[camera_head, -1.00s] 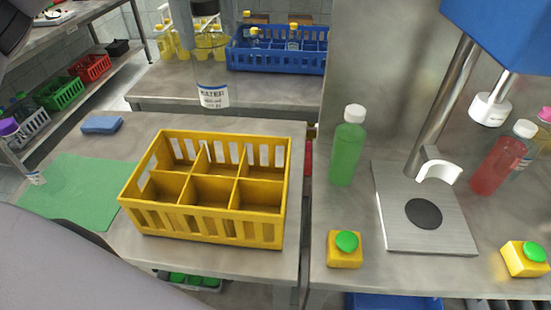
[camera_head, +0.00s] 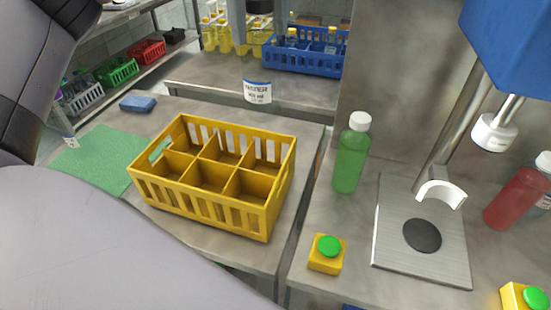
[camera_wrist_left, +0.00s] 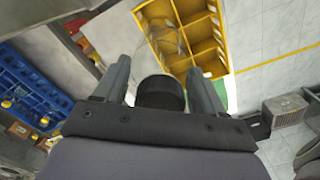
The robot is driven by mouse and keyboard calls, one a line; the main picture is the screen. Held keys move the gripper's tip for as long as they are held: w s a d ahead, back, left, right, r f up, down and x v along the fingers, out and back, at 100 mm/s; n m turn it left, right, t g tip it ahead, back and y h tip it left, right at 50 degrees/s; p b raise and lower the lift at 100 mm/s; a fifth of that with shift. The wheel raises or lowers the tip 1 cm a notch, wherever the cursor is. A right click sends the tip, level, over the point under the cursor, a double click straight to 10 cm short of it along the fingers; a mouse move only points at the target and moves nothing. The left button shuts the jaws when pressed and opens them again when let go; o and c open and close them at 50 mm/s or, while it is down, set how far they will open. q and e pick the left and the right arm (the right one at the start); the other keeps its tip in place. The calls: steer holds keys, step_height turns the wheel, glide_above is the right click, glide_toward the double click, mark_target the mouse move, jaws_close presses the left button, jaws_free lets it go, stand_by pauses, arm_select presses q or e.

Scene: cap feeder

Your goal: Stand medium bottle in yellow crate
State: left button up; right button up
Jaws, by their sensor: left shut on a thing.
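My left gripper (camera_head: 262,15), at the top of the head view, is shut on a clear bottle (camera_head: 257,92) with a white and blue label. The bottle is upright, in the air, and appears behind the yellow crate's back rim. Its black cap (camera_wrist_left: 161,93) sits between the fingers in the left wrist view. The yellow crate (camera_head: 200,193) stands on the left counter, and its several compartments look empty. It also shows in the wrist view (camera_wrist_left: 223,30), past the bottle. My right gripper is not in view.
A green bottle (camera_head: 350,155) stands right of the crate, near a metal press plate (camera_head: 395,245) and a yellow button box (camera_head: 326,258). A blue crate (camera_head: 300,62) with bottles is behind. A green mat (camera_head: 90,160) and blue sponge (camera_head: 137,104) lie left.

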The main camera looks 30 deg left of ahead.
arm_select(q)
steer(key=shift+d, duration=0.2)
steer(key=shift+f, duration=0.4)
steer(key=b, duration=0.2)
glide_above(265, 102)
steer(key=w+a, duration=0.2)
steer(key=w, duration=0.1)
steer(key=f, duration=0.5)
steer(key=shift+s+d+f, duration=0.1)
steer(key=shift+s+f, duration=0.15)
steer(key=shift+f, duration=0.05)
step_height(265, 102, down, 9)
steer(key=shift+r, duration=0.2)
step_height(265, 102, down, 5)
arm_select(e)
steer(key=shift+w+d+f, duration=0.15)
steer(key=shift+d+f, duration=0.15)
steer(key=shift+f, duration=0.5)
arm_select(q)
steer(key=shift+f, duration=0.1)
